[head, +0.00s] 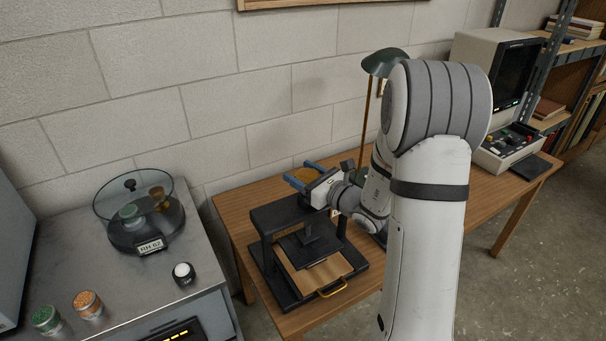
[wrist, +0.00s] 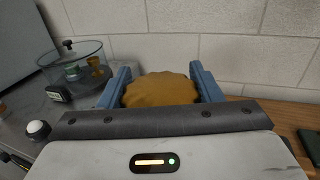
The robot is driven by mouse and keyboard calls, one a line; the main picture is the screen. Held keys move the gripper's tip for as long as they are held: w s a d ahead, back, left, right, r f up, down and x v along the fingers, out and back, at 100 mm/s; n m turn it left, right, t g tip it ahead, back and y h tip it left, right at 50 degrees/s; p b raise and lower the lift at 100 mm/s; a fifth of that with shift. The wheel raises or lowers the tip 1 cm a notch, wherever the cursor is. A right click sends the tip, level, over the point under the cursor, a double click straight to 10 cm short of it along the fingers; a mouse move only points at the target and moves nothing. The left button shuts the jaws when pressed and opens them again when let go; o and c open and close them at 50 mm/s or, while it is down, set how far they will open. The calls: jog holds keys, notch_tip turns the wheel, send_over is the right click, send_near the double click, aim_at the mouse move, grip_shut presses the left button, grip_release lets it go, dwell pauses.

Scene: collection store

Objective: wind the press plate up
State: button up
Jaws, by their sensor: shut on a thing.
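The black press stands on the wooden table, and its frame (head: 276,216) shows left of my arm in the head view. Its dark press plate (head: 308,247) hangs on a central column above a tan board (head: 318,273) with a yellow handle (head: 333,289). A round, scalloped, ochre knob (wrist: 160,90) sits on top of the press. My gripper (head: 305,176) is at the knob, its blue fingers on either side. In the wrist view my gripper (wrist: 162,88) is shut on the knob. The gap between plate and board is hard to judge.
A glass-lidded round container (head: 140,228) stands on the grey cabinet at left, with a green jar (head: 46,319), an orange jar (head: 88,304) and a white-topped knob (head: 183,272). A green lamp (head: 384,62) stands behind my arm. A monitor (head: 500,65) is at right.

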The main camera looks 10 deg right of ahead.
jog(key=shift+f+n+g+y+b, duration=0.1)
jog(key=shift+n+g+y+b, duration=0.4)
jog(key=shift+n+g+y, duration=0.15)
jog(key=shift+s+a+n+g+y+b, duration=0.15)
jog(key=shift+n+g+y+b, duration=0.05)
jog(key=shift+n+g+y, duration=0.75)
jog(key=shift+s+a+n+g+y+b, duration=0.1)
jog(key=shift+n+g+y+b, duration=0.1)
jog(key=shift+n+g+y, duration=0.7)
jog(key=o, duration=1)
jog(key=shift+c, duration=0.2)
jog(key=b+v, duration=0.1)
jog(key=v, duration=0.7)
jog(key=shift+b, duration=0.35)
jog(key=shift+w, duration=0.1)
